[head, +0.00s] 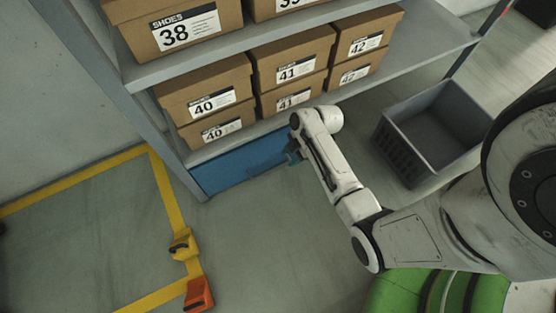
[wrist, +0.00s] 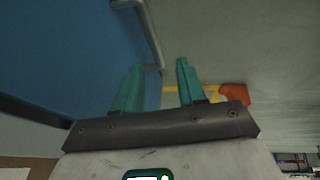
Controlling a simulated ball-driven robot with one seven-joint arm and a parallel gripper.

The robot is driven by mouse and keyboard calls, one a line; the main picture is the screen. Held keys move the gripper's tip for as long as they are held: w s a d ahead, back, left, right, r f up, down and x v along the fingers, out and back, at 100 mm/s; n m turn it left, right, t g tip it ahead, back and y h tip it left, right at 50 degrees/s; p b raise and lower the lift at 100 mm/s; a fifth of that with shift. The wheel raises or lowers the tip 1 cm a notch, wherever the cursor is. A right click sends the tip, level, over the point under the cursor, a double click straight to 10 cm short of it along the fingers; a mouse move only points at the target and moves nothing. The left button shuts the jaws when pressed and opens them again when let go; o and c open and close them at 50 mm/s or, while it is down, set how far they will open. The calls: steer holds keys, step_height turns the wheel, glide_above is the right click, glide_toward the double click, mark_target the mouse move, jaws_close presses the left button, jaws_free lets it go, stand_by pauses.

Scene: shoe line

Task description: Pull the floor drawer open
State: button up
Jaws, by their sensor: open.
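The blue floor drawer (head: 228,168) sits at floor level under the lowest shelf of the shoe rack. Its front looks flush with the rack. My gripper (head: 293,156) is low in front of the drawer's right part, with its teal fingers apart and empty. In the wrist view the blue drawer front (wrist: 60,50) fills the upper left. A grey bar handle (wrist: 152,35) stands out from it. The handle's near end lies just beyond and between the fingertips of my open gripper (wrist: 160,64). I cannot tell whether they touch. My arm hides the drawer's right end in the head view.
Shoe boxes (head: 208,100) fill the shelves above the drawer. A grey crate (head: 395,150) stands on the floor at right. Yellow floor tape (head: 168,195), a yellow item (head: 183,246) and an orange item (head: 198,295) lie at left. The floor before the drawer is clear.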

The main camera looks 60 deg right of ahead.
mark_target(275, 168)
steer(key=shift+n, duration=0.4)
steer(key=b+x, duration=0.2)
steer(key=x, duration=0.1)
steer(key=b+x, duration=0.2)
steer(key=x, duration=0.2)
steer(key=w+d+b+x, duration=0.1)
steer(key=b+x, duration=0.1)
steer(key=x, duration=0.2)
steer(key=shift+f, duration=0.1)
jaws_close()
steer(key=shift+s, duration=0.1)
